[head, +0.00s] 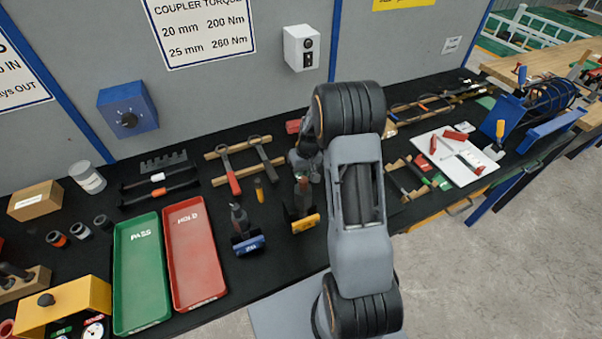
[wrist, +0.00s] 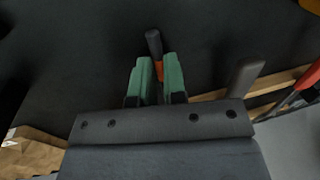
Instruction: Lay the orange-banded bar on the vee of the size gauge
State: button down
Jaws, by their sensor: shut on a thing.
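My gripper (wrist: 158,66) is shut on the orange-banded bar (wrist: 153,42) in the wrist view. The bar is dark, and its orange band (wrist: 157,71) shows between the green jaw pads. Its dark end sticks out beyond the fingertips; the rest is hidden by the jaws. In the head view my arm covers most of the gripper, and I cannot make out the held bar there. A yellow box (head: 88,292) with a round dial and a dark piece on top stands at the front left. It may be the size gauge, but I cannot tell its vee.
A green PASS tray (head: 140,275) and a red HOLD tray (head: 194,255) lie empty at the left. Behind them are dark banded bars (head: 130,204) and a grey notched rack (head: 163,162). Blue (head: 248,244) and yellow (head: 305,223) numbered tools stand near my arm.

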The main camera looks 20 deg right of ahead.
jog(key=shift+f, duration=0.1)
jog(key=c, duration=1.6)
grip_release()
jog(key=shift+f, duration=0.1)
jog(key=shift+c, duration=0.2)
jog(key=o, duration=0.5)
jog(key=shift+c, duration=0.2)
